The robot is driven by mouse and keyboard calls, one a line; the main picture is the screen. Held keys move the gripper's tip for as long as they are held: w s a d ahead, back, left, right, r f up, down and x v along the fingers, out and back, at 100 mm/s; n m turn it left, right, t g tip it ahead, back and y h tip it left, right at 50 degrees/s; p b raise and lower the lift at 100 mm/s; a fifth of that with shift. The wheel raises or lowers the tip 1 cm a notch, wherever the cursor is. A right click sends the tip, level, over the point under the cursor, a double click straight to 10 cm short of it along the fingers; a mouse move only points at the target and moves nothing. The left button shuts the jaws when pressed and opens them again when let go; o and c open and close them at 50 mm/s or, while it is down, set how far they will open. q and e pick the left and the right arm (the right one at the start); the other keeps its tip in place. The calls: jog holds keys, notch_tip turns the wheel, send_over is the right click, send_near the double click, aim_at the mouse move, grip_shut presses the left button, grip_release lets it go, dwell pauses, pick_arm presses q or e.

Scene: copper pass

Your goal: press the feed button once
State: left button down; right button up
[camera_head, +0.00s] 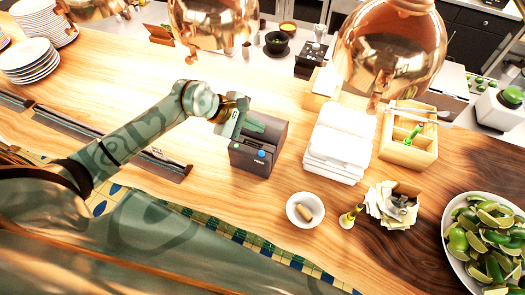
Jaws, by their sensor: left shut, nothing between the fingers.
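A dark ticket printer (258,148) stands on the wooden counter in the middle of the head view. A small blue round button (262,154) shows on its front, near the top edge, with light lettering below it. My left gripper (262,125) is shut and empty. It reaches in from the left and overlaps the printer's top in the picture, behind the blue button. I cannot tell whether its fingertips touch the printer. My right gripper does not show.
White takeaway boxes (339,140) are stacked right of the printer. A white bowl (305,210) with a cork-like piece stands in front. Limes fill a bowl (449,247) at far right. Copper lamps (391,52) hang above.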

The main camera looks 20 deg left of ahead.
pick_arm(q)
jog(key=b, duration=0.6)
send_over(258, 155)
notch_tip(258, 155, down, 8)
jog(key=shift+w+a+f, duration=0.1)
jog(key=shift+w+a, duration=0.05)
jog(key=shift+f, duration=0.35)
jog(key=shift+r, duration=0.1)
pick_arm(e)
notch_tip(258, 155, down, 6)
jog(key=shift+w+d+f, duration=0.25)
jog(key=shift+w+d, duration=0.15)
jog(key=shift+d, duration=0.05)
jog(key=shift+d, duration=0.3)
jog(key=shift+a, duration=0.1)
